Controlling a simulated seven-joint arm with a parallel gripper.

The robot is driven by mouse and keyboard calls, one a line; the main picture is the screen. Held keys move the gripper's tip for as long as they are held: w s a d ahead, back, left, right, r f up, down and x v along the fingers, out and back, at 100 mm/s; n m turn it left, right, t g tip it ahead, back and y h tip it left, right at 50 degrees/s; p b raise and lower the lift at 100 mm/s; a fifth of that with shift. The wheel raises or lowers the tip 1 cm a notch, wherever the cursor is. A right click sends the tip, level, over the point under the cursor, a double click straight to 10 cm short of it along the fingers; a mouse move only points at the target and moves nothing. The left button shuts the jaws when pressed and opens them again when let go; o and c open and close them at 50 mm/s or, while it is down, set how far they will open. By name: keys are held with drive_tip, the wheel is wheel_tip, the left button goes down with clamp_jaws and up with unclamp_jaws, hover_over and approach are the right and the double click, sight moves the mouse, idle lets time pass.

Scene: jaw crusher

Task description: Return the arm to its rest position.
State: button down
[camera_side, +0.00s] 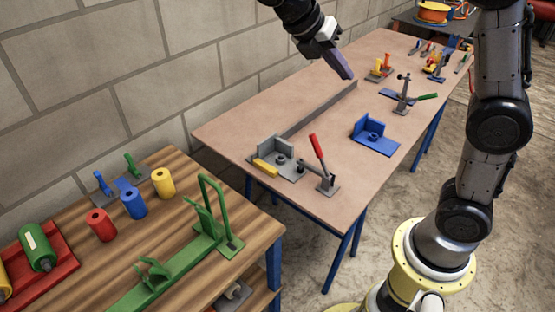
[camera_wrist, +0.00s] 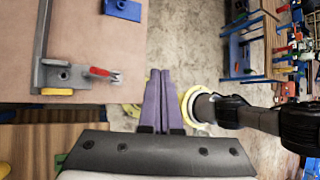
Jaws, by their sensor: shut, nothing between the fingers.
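My gripper (camera_side: 349,76) hangs at the top middle of the side view, above the far part of the tan table (camera_side: 233,124). Its purple fingers point down and to the right. In the wrist view my gripper (camera_wrist: 160,72) shows its two fingers side by side, pressed together. It is shut with nothing between the fingers. It appears apart from the table and the objects on it.
A long grey bar (camera_side: 320,108) and a grey fixture with a red-handled clamp (camera_side: 318,149) stand on the tan table. A blue bracket (camera_side: 374,137) sits to the right. Coloured cylinders (camera_side: 133,203) and a green fixture (camera_side: 165,267) stand on the wooden bench. A block wall (camera_side: 200,60) runs behind.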

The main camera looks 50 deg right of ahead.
drive_tip(key=s+m+t+y, duration=0.45)
drive_tip(key=s+m, duration=0.25)
drive_tip(key=s, duration=0.5)
drive_tip(key=s+a+f+m+t+y, duration=0.2)
drive_tip(key=a+f+m+t, duration=0.3)
drive_tip(key=m, duration=0.7)
drive_tip(key=shift+s+a+f, duration=0.35)
drive_tip(key=shift+a+f, duration=0.15)
drive_tip(key=shift+f, duration=0.1)
drive_tip(key=shift+y, duration=0.25)
